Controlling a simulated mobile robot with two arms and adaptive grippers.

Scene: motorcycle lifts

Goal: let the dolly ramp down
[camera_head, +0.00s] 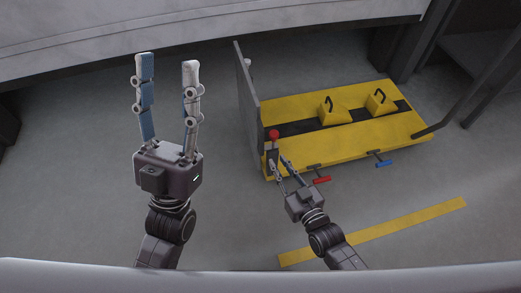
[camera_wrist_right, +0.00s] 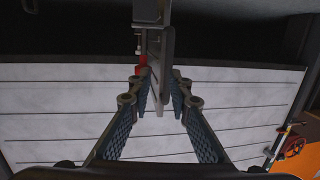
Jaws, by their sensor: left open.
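The dolly ramp (camera_head: 247,104) is a grey panel standing upright at the left end of the yellow dolly (camera_head: 349,146). A dark post with a red knob (camera_head: 274,133) stands at the dolly's near left corner, beside the ramp. My right gripper (camera_head: 276,160) is at this post, just below the knob. In the right wrist view its open fingers (camera_wrist_right: 162,95) reach to either side of a grey bar (camera_wrist_right: 156,52), with red partly hidden beside it (camera_wrist_right: 141,65); contact is unclear. My left gripper (camera_head: 168,60) is open and empty, away from the dolly on the left.
A red handle (camera_head: 321,180) and a blue handle (camera_head: 383,163) stick out from the dolly's near side. Two yellow blocks with black handles (camera_head: 333,111) sit on top. A yellow floor line (camera_head: 400,226) runs in front. The floor left of the ramp is clear.

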